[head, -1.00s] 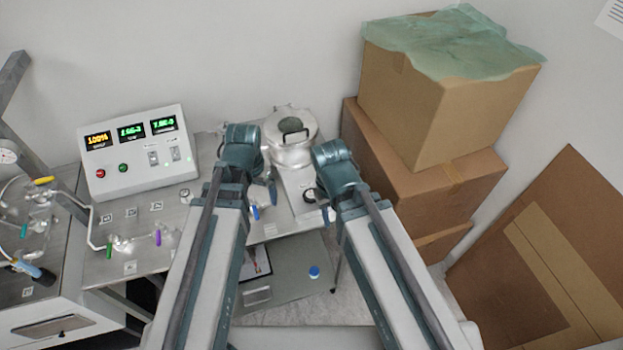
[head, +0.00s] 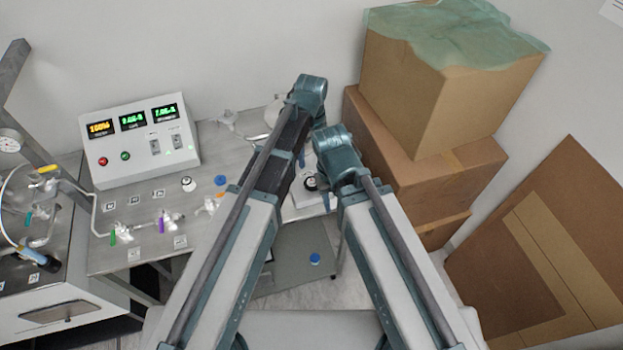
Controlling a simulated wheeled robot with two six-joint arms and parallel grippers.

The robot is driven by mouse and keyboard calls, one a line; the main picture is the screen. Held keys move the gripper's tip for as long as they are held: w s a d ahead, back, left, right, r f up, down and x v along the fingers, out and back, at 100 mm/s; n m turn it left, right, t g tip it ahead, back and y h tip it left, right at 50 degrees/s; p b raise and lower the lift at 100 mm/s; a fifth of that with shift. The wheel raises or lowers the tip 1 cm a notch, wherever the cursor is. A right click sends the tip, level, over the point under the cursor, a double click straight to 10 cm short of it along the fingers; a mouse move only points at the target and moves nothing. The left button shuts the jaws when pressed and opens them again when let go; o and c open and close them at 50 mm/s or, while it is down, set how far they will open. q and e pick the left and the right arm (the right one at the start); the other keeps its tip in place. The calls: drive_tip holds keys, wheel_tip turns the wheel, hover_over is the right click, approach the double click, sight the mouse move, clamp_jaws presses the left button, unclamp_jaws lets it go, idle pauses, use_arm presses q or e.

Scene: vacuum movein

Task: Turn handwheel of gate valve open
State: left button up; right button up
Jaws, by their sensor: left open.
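No gate valve handwheel can be told for certain. Candidates on the steel bench are a small blue knob (head: 220,180), a black-and-white round knob (head: 188,184) left of it, and a similar round part (head: 310,183) between my arms. My left gripper (head: 301,158) shows only as a small dark piece beside my left arm; it is open, and I see nothing held. My left arm covers part of the bench and most of the metal vessel (head: 273,112). My right gripper is hidden behind its arm.
A control box (head: 140,142) with lit displays stands at the back left. Valves with green (head: 113,237), purple (head: 161,223) and orange (head: 220,195) handles line the bench. Stacked cardboard boxes (head: 430,110) stand close to my right arm.

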sight(311, 182)
use_arm(q)
drive_tip(key=shift+f+b, duration=6.95)
drive_tip(key=c, duration=1.4)
drive_tip(key=shift+o, duration=0.2)
